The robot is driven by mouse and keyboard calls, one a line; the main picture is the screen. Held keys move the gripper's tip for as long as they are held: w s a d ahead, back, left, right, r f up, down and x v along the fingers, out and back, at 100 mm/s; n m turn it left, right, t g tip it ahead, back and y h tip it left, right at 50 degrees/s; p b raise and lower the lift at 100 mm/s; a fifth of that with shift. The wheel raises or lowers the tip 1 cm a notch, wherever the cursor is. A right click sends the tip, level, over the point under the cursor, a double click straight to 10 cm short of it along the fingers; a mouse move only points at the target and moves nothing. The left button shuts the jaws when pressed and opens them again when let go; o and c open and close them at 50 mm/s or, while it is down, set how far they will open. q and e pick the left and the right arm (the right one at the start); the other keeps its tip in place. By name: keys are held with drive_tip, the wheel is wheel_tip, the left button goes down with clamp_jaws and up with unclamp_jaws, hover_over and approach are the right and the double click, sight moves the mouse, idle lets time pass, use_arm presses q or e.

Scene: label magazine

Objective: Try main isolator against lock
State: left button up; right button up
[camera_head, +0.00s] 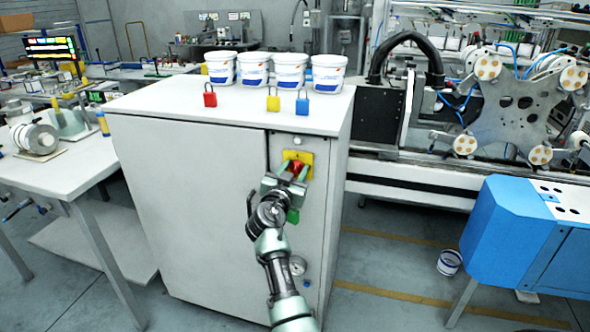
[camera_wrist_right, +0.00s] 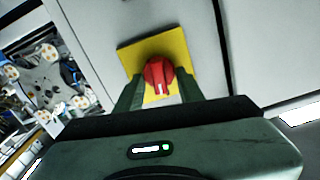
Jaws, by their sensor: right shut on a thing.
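The main isolator is a red rotary knob (camera_wrist_right: 158,76) on a yellow plate (camera_wrist_right: 136,54), on the front of a light grey cabinet (camera_head: 190,185). In the head view the yellow plate (camera_head: 306,157) shows around the knob, which is partly hidden by my gripper. My right gripper (camera_head: 287,178) is at the knob, with its fingers on either side and shut on it, as the right wrist view (camera_wrist_right: 162,92) also shows. A red padlock (camera_head: 210,97), a yellow padlock (camera_head: 273,102) and a blue padlock (camera_head: 302,104) stand on the cabinet top. My left gripper is not in view.
Several white tubs (camera_head: 252,69) stand along the back of the cabinet top. A round gauge (camera_head: 297,265) sits low on the cabinet front. A workbench (camera_head: 60,170) is at left, a blue machine (camera_head: 510,235) at right.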

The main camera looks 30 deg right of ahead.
clamp_jaws()
drive_tip(key=shift+f+n+b, duration=0.2)
drive_tip(key=shift+n+b, duration=0.2)
drive_tip(key=shift+b, duration=0.45)
drive_tip(key=shift+r+n+b, duration=0.15)
drive_tip(key=shift+n+b, duration=0.35)
drive_tip(key=shift+n, duration=0.1)
drive_tip(key=o, duration=0.9)
unclamp_jaws()
drive_tip(key=shift+w, duration=0.1)
